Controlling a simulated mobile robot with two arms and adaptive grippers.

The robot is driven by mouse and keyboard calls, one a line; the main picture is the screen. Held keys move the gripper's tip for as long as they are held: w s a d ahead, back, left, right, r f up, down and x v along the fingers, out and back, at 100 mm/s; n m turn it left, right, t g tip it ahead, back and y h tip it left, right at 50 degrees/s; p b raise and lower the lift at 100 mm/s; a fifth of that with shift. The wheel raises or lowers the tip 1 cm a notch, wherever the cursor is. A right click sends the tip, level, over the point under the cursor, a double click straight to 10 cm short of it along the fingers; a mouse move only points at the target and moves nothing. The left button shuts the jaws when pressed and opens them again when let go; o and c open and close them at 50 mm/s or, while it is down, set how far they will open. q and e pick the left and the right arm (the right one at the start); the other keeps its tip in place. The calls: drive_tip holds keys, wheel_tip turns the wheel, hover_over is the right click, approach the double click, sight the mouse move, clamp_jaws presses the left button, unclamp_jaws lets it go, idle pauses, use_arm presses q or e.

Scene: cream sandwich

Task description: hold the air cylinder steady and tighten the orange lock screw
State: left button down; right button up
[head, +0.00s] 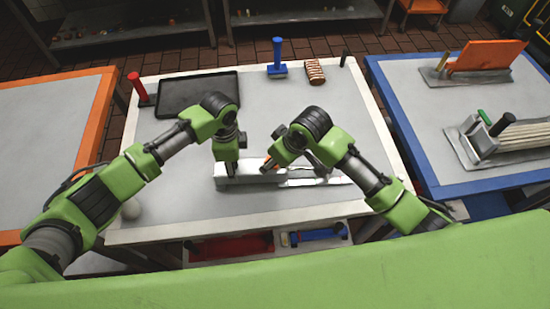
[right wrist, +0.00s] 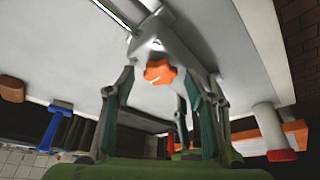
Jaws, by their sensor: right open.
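The air cylinder, a long pale block (head: 245,178), lies on the white table in the middle of the head view, with a shiny rod section (head: 318,181) to its right. The orange lock screw (right wrist: 159,72) sits on the pale body in the right wrist view; a bit of it shows in the head view (head: 269,164). My right gripper (right wrist: 160,86) is open, its fingers spread on either side of the screw. I cannot tell whether they touch it. My left gripper (head: 231,170) points down at the block's left part; its fingertips are too small to judge.
A black tray (head: 190,92), a red-handled tool (head: 138,88), a blue tool (head: 277,62) and a brown ribbed piece (head: 315,71) stand toward the back. The table's right side is clear.

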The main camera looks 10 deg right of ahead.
drive_tip(key=v, duration=1.2)
drive_tip(key=shift+w, duration=0.1)
use_arm(q)
drive_tip(key=c, duration=1)
unclamp_jaws()
wheel_tip(320, 180, up, 9)
drive_tip(key=p, duration=0.9)
use_arm(e)
wheel_tip(320, 180, up, 9)
drive_tip(key=shift+f, duration=0.15)
